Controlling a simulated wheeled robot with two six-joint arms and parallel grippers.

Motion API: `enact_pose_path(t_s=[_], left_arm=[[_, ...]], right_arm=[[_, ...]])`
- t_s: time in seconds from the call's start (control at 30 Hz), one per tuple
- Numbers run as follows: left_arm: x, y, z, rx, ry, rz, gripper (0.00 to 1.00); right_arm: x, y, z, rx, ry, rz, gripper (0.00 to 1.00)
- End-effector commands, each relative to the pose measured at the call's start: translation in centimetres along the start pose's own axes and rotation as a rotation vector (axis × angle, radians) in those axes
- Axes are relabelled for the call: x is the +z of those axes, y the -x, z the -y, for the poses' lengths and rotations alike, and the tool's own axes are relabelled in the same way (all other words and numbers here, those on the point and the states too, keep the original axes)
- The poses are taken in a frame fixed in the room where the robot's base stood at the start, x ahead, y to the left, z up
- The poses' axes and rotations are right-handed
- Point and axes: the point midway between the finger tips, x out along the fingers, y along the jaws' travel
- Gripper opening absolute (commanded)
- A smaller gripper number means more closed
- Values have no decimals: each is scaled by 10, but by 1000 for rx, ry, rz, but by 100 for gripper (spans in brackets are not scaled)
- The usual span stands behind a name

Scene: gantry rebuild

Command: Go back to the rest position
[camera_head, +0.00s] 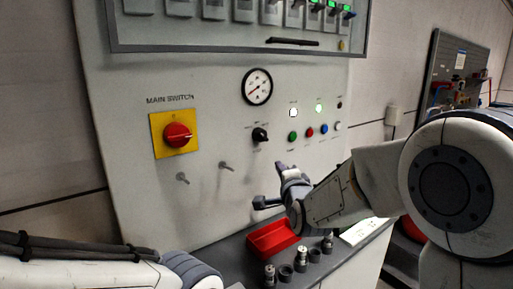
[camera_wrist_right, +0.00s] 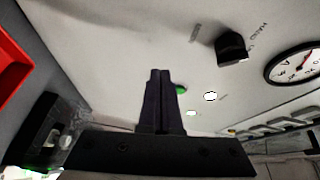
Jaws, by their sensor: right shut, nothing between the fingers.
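My right gripper (camera_head: 281,172) is in front of the lower right part of the control panel (camera_head: 215,110), above the red tray (camera_head: 272,239). In the right wrist view its two dark fingers (camera_wrist_right: 160,75) are pressed together with nothing between them. Whether it touches the panel cannot be told, but it appears apart from it. My left arm enters at the lower left of the head view; its gripper is out of the picture.
The panel carries a red main switch (camera_head: 177,135) on a yellow plate, a gauge (camera_head: 257,86), a black knob (camera_head: 260,135) and coloured buttons (camera_head: 309,131). Several metal fittings (camera_head: 301,254) stand on the ledge beside the red tray. A tool board (camera_head: 462,65) hangs at the right.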

Motion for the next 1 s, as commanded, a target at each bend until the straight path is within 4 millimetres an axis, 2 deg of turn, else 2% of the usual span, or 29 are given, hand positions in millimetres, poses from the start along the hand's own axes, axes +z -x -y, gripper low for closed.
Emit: enact_pose_path(t_s=[0.03, 0.17, 0.2, 0.27, 0.4, 0.47, 0.5, 0.6, 0.7, 0.83, 0.93, 1.0], left_arm=[[-1, 12, -1, 0, 0, 0, 62], [-1, 25, -2, 0, 0, 0, 62], [-2, 29, -2, 0, 0, 0, 62], [-2, 36, -3, 0, 0, 0, 62], [-3, 50, -4, 0, 0, 0, 62], [-3, 56, -4, 0, 0, 0, 62], [-3, 60, -4, 0, 0, 0, 62], [-4, 68, -5, 0, 0, 0, 62], [-4, 75, -5, 0, 0, 0, 62], [-4, 79, -6, 0, 0, 0, 62], [-4, 79, -6, 0, 0, 0, 62], [-4, 79, -6, 0, 0, 0, 62]], right_arm=[[22, 14, 0, 80, 89, 66, 0], [68, 57, -25, 281, 341, 256, 0], [80, 74, -33, 335, 422, 324, 0], [96, 102, -44, 409, 545, 432, 0], [120, 178, -67, 549, 832, 716, 0], [125, 214, -76, 593, 953, 850, 0], [126, 238, -80, 618, 1029, 940, 0], [122, 294, -89, 661, 1199, 1159, 0], [112, 338, -94, 682, 1327, 1347, 0], [101, 374, -97, 689, 1425, 1509, 0], [96, 386, -98, 693, 1454, 1565, 0], [96, 386, -98, 693, 1454, 1565, 0]])
